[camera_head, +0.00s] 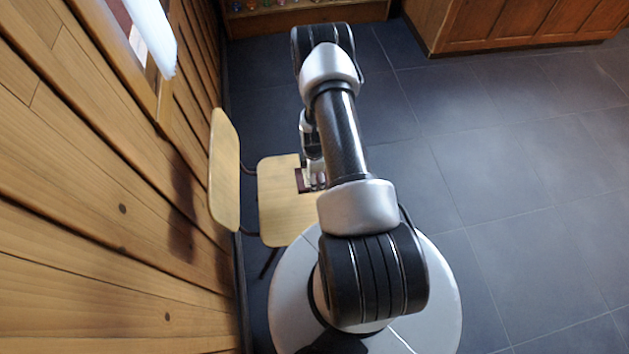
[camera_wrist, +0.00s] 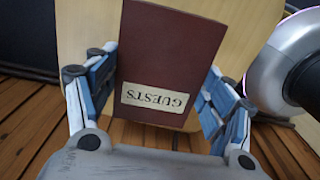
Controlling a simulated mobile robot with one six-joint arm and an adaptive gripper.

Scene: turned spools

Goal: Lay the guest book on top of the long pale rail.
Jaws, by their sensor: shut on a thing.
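The guest book (camera_wrist: 172,58) is a dark red-brown volume with a pale label reading GUESTS, upside down in the wrist view. My gripper (camera_wrist: 162,78) is shut on it, with a blue-grey finger at each side. In the head view a small dark red part of the book (camera_head: 301,181) shows beside my gripper (camera_head: 314,180), over a chair seat; most of it is hidden by my arm. I cannot make out a long pale rail for certain in either view.
A chair with a pale wooden seat (camera_head: 281,215) and backrest (camera_head: 224,170) stands by the plank wall (camera_head: 110,200) at left. The seat (camera_wrist: 218,18) shows behind the book. A wooden cabinet (camera_head: 520,28) stands at back right. The dark tiled floor (camera_head: 520,170) is clear at right.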

